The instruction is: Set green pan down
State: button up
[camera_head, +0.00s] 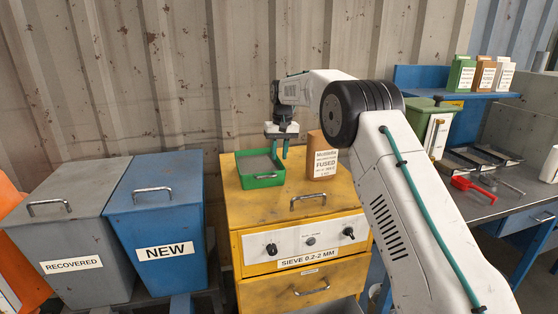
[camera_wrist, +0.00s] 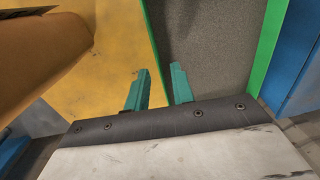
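In the wrist view, one green wall (camera_wrist: 152,35) runs down toward the space between my fingers, and the opposite wall (camera_wrist: 268,45) is at right. My gripper (camera_head: 281,147) is at the pan's right wall, pointing down. In the wrist view, my gripper's (camera_wrist: 160,80) teal fingers stand apart, one on the yellow side and one over the grey inside. Contact with the wall is not visible.
A brown "FUSED" box (camera_head: 322,158) stands close right of my gripper. A blue "NEW" bin (camera_head: 158,206) and grey "RECOVERED" bin (camera_head: 65,230) stand left. A workbench (camera_head: 500,199) at right holds a red scoop (camera_head: 470,186). The sieve's front top is clear.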

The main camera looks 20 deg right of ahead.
notch_tip(320, 180, up, 8)
jog(key=s+d+r, duration=0.1)
jog(key=s+r, duration=0.9)
jog(key=s, duration=0.1)
jog(key=s+d+r, duration=0.1)
jog(key=s+r, duration=0.2)
jog(key=s, duration=1.4)
jog(key=s+f, duration=0.4)
jog(key=s, duration=0.6)
jog(key=s+f+t, duration=0.1)
jog(key=s+f, duration=0.4)
jog(key=s, duration=0.6)
jog(key=s+f, duration=0.5)
jog(key=s, duration=0.5)
jog(key=shift+s+d+h, duration=0.15)
jog(key=shift+d+h, duration=0.25)
jog(key=shift+d, duration=0.05)
jog(key=shift+s, duration=0.1)
